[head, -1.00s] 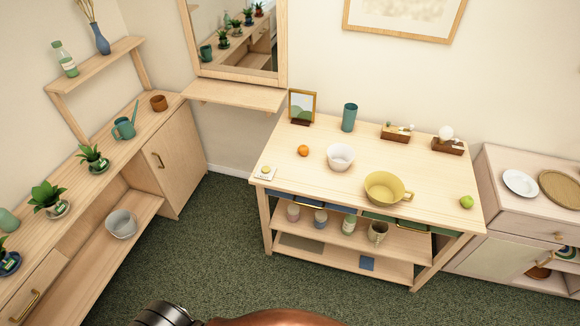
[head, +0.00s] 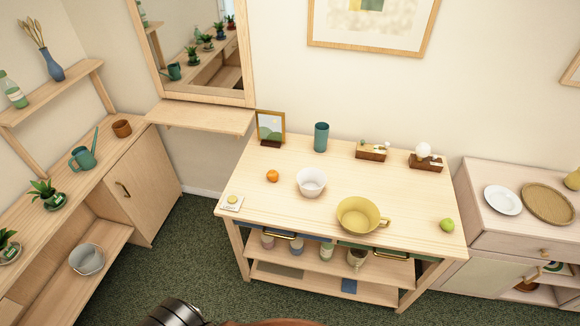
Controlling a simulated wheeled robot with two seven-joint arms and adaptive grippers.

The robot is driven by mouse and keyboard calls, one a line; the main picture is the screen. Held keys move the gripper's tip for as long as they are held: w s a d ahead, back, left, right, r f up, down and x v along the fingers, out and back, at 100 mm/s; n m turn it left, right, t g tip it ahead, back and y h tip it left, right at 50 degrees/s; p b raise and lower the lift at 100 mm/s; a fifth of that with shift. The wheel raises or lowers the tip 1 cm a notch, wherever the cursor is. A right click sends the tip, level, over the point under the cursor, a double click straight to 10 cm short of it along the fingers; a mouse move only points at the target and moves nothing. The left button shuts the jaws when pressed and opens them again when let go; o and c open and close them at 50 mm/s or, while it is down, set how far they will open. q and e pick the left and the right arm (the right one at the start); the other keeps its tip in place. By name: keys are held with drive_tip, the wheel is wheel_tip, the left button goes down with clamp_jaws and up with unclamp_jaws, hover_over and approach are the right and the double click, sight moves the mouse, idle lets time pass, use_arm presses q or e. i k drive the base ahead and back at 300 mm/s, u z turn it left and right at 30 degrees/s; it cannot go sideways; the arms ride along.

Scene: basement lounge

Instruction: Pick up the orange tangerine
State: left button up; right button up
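The orange tangerine (head: 272,176) is a small round fruit on the left part of the light wooden table (head: 290,204). It stands apart from the white bowl (head: 311,182) to its right and from the picture frame (head: 270,128) behind it. Nothing covers it. Neither of my grippers shows in the head view; only parts of my own body show at the bottom edge.
A yellow pot (head: 358,215), a green apple (head: 447,225), a teal cup (head: 321,137) and a small white dish (head: 232,202) share the tabletop. A cabinet (head: 510,212) stands close on the right. Green carpet (head: 190,250) is free between the table and left shelves.

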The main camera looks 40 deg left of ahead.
sight(273, 175)
drive_tip(key=u, duration=0.2)
drive_tip(key=i, duration=0.7)
drive_tip(key=u, duration=1)
drive_tip(key=i, duration=0.6)
drive_tip(key=u, duration=0.55)
